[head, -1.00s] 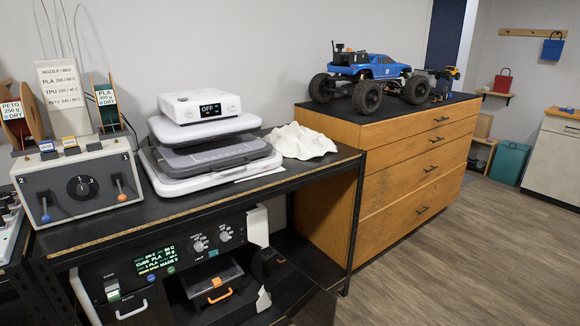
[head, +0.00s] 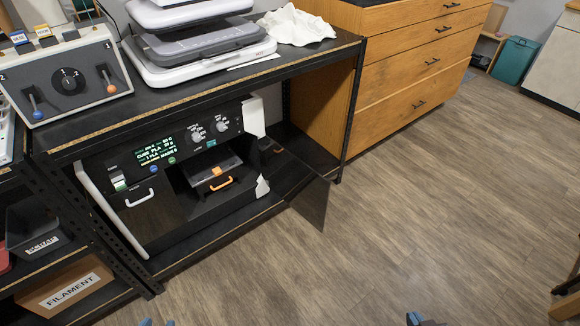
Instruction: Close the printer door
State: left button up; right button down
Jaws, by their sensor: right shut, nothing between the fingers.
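The printer (head: 160,215) stands on the lower shelf of the black rack, with a lit green display and two knobs on its front. Its dark, see-through door (head: 312,200) stands open, swung out to the right past the shelf edge. The open front shows a dark interior and a tray with an orange handle (head: 222,183). Only blue tips of my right gripper (head: 426,321) show at the bottom edge, shut and empty, well below and right of the door. Blue bits of my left gripper (head: 157,322) show at the bottom left; its jaws are mostly cut off.
Above the printer, the rack's top (head: 190,95) holds a control box (head: 68,80), a white-and-grey machine (head: 195,45) and a crumpled cloth (head: 296,26). A wooden drawer cabinet (head: 400,70) stands to the right. A filament box (head: 65,288) is at lower left. The wood floor (head: 430,210) is clear.

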aim_at(306, 191)
jog(key=i+l+u, duration=0.1)
jog(key=u, duration=0.9)
jog(key=l+u, duration=0.6)
jog(key=l, duration=0.25)
jog(key=l+u, duration=0.35)
jog(key=l, duration=0.95)
jog(key=k+l+u, duration=0.1)
jog(key=l, duration=0.4)
jog(key=k+l, duration=0.15)
jog(key=l, duration=0.3)
jog(key=l+u, duration=0.1)
jog(key=l, duration=0.35)
jog(key=k+l, duration=0.2)
jog(key=l, duration=0.3)
jog(key=k+l, duration=0.1)
jog(key=l, duration=0.35)
jog(key=k+l+u, duration=0.1)
jog(key=l, duration=0.35)
jog(key=k+l, duration=0.1)
jog(key=l, duration=0.35)
jog(key=u, duration=0.05)
